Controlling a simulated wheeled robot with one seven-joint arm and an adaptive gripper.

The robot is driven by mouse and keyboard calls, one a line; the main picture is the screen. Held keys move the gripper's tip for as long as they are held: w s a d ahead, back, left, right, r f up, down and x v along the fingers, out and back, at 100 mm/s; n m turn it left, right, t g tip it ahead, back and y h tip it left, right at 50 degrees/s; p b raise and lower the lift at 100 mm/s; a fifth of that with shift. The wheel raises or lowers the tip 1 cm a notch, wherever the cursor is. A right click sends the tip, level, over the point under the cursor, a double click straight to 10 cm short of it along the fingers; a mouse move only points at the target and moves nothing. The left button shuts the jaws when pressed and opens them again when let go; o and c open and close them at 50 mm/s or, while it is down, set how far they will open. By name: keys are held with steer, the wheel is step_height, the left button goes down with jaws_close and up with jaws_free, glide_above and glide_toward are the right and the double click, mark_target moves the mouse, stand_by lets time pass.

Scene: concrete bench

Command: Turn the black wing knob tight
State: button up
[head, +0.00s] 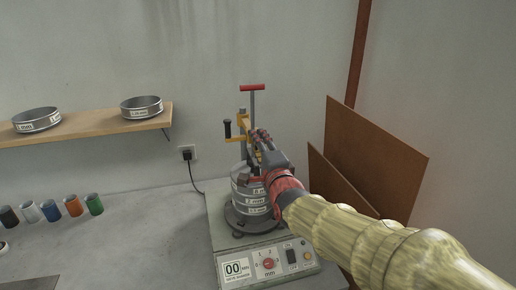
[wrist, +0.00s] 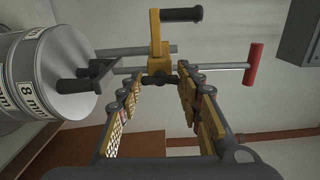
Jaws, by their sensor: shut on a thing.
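The black wing knob (wrist: 160,79) shows in the wrist view, small and dark, at the foot of the yellow clamp bracket (wrist: 155,35). My gripper (wrist: 163,85) has its fingers on either side of the knob and is shut on it. In the head view my gripper (head: 261,138) reaches the clamp above the sieve stack (head: 244,192) from the right and hides the knob. The knob's exact angle is hard to tell.
The shaker has a red T-handle (head: 252,87), a black crank grip (head: 227,128) and a front panel (head: 268,264). A shelf (head: 90,124) with two sieves is at left, above several coloured cups (head: 73,205). Brown boards (head: 372,150) lean at right.

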stand_by(0.4)
steer(key=o, duration=1.1)
steer(key=shift+c, duration=0.2)
steer(key=shift+o, duration=0.7)
steer(key=v, duration=1.2)
